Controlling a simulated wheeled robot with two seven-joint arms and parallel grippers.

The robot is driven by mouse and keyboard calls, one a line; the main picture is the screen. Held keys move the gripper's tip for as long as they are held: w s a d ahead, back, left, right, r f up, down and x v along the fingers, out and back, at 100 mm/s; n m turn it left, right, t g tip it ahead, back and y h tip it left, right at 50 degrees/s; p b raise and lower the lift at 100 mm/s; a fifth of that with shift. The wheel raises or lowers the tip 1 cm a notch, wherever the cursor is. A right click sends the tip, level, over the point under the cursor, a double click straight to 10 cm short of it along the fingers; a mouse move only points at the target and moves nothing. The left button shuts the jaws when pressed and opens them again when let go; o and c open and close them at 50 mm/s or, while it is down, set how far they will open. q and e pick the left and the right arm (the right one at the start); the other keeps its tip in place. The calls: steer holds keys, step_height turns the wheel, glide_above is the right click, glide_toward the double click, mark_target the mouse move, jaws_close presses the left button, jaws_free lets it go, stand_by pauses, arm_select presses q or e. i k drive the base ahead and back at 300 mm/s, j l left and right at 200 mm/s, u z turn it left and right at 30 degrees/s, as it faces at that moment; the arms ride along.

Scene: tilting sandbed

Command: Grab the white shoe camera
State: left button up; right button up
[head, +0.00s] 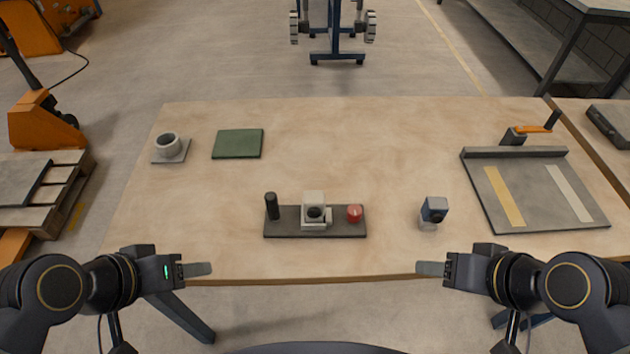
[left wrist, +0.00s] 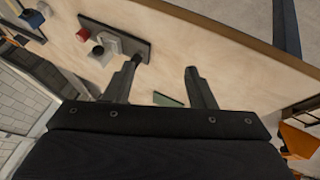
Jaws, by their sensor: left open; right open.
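A white, boxy camera-like block (head: 314,199) with a dark round opening at its front sits on a dark plate (head: 285,232), between a black upright handle and a red knob. It also shows in the left wrist view (left wrist: 108,41). A smaller blue block with a dark face (head: 434,207) stands on a pale foot (head: 428,225), right of the plate. I cannot tell for certain which one is the white shoe camera. My left gripper (head: 210,268) is open and empty by the table's front edge, left of both. My right gripper (head: 419,268) is open and empty, below the blue block.
The black handle (head: 272,206) and red knob (head: 355,213) flank the white block closely. A grey cup-like part (head: 168,146) and a green mat (head: 238,144) lie at left. A framed tray with strips (head: 531,207) lies at right. The table's middle (head: 350,150) is clear.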

mark_target(313, 201)
steer(key=l, duration=0.65)
steer(key=k+l+u, duration=0.15)
steer(key=l, duration=1.05)
steer(key=k+l+u, duration=0.05)
